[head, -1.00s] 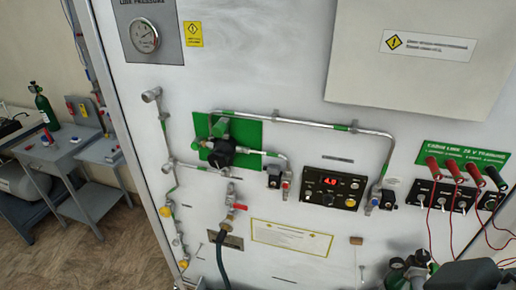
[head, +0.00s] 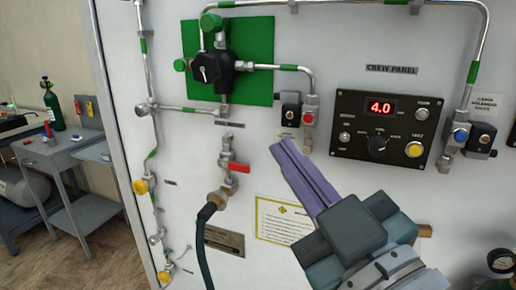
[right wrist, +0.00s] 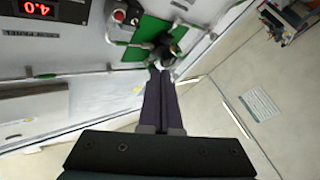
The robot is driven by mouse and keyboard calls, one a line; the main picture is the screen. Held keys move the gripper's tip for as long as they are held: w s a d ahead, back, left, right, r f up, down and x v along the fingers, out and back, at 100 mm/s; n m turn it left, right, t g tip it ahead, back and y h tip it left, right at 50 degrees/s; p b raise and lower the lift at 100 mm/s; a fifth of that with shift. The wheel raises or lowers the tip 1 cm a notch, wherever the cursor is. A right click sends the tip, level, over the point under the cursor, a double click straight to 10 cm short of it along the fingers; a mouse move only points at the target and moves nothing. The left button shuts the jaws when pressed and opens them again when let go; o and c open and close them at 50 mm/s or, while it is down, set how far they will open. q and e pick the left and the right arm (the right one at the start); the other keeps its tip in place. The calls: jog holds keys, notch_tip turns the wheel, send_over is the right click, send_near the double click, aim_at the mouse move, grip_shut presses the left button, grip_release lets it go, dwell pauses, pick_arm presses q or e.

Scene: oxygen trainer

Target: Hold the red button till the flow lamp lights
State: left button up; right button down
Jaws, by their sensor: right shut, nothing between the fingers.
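A small red button (head: 309,117) sits on a metal fitting below the pipe, left of the crew panel (head: 342,146). In the right wrist view a red button (right wrist: 119,15) shows near the top. The panel has a red display reading 4.0, a yellow button (head: 413,149) and small round parts. My left gripper is not in view.
A green plate (head: 262,50) carries a black regulator (head: 212,68) with pipes. A red-handled valve (head: 238,168) with a dark hose is left of my gripper. A blue button (head: 460,135) sits right of the panel. A grey bench (head: 60,155) stands far left.

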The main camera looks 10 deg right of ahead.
aim_at(308, 118)
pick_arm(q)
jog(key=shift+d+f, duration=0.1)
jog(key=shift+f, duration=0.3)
pick_arm(e)
jog(key=shift+d+f+t, duration=0.1)
jog(key=shift+t, duration=0.2)
jog(key=shift+w, duration=0.1)
